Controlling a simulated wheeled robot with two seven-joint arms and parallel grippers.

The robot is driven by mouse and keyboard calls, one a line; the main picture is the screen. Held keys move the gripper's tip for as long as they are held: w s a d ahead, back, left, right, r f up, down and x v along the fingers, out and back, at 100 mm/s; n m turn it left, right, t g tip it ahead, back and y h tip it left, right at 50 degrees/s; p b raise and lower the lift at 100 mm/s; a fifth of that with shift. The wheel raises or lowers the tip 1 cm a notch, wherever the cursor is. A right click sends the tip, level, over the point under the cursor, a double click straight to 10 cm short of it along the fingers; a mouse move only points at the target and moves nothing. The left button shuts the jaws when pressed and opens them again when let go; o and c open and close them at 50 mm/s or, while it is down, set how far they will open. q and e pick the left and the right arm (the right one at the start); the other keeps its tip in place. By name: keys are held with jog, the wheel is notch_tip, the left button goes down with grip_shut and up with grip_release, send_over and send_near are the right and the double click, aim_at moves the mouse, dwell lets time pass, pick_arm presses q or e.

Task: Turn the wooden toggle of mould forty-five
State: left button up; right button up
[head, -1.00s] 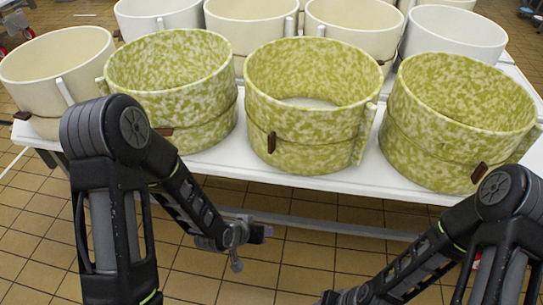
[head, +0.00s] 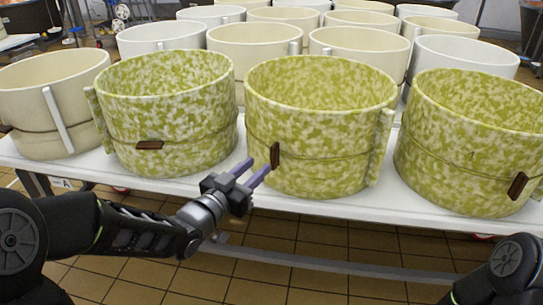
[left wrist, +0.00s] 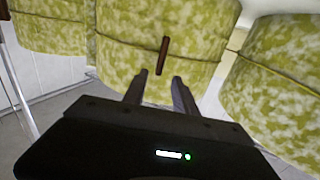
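Three green-mottled moulds stand in the front row; I can read no number on any of them. The middle mould (head: 310,110) has a dark wooden toggle (head: 275,156) standing upright across its seam. My left gripper (head: 256,170) is open and empty, its two purple-grey fingers pointing at this mould just short of the toggle. In the left wrist view, the toggle (left wrist: 163,55) lies just beyond the gap between the open fingers (left wrist: 159,78). The left mould's toggle (head: 149,145) lies level; the right mould's toggle (head: 517,186) is tilted. My right gripper is out of view.
The moulds stand on a white table (head: 225,182) with its front edge facing me. A cream mould (head: 50,100) stands at the far left, and several white and cream ones fill the rows behind. The tiled floor (head: 330,250) before the table is clear.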

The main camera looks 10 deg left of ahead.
aim_at(271, 154)
pick_arm(q)
jog(key=b+x, duration=0.1)
jog(key=x, duration=0.6)
jog(key=shift+w+d, duration=0.15)
jog(key=shift+w, duration=0.25)
jog(key=shift+c, duration=0.4)
grip_shut()
